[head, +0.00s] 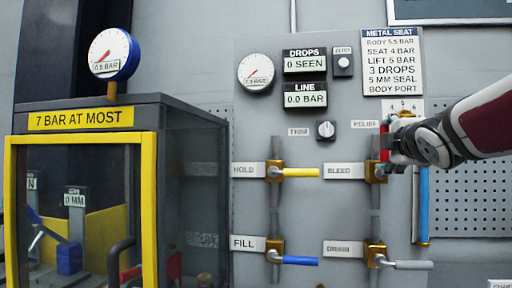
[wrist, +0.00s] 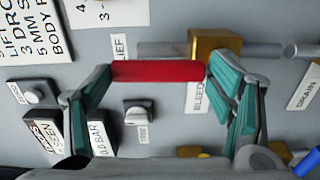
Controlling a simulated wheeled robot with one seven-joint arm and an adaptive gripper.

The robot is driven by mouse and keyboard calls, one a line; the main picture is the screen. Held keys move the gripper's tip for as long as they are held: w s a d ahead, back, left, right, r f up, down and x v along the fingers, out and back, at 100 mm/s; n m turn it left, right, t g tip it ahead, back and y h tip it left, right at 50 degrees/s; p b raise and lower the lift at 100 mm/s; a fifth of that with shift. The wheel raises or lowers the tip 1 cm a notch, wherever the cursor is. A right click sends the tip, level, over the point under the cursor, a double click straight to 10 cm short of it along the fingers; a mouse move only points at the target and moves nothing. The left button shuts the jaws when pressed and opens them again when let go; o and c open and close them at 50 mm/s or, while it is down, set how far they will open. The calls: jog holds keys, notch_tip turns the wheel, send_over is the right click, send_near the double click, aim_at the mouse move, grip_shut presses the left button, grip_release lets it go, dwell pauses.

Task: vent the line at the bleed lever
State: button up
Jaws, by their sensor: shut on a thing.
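The bleed lever is a red handle (head: 384,141) standing upright above its brass valve body (head: 376,172), beside the BLEED label (head: 343,170). My gripper (head: 390,146) is at this handle, reaching in from the right. In the wrist view, the red handle (wrist: 158,71) spans the space between the two teal-padded fingers of my gripper (wrist: 160,80), one at each end, and the gripper is shut on it. The brass body (wrist: 215,46) is just beyond the right finger. The LINE display (head: 305,100) reads 0.0 BAR. The DROPS display (head: 305,65) reads 0 SEEN.
The yellow hold lever (head: 300,172), blue fill lever (head: 298,260) and grey drain lever (head: 412,265) lie horizontal. A long blue upright bar (head: 423,205) is right of the bleed valve, below my arm. A yellow-framed cabinet (head: 150,190) stands at left.

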jog(key=shift+s+d+r, duration=0.1)
jog(key=shift+d+r, duration=0.2)
jog(key=shift+d, duration=0.1)
jog(key=o, duration=1.6)
jog(key=shift+f, duration=0.2)
jog(key=v, duration=1.1)
jog(key=shift+s+a, duration=0.3)
jog(key=shift+a, duration=0.1)
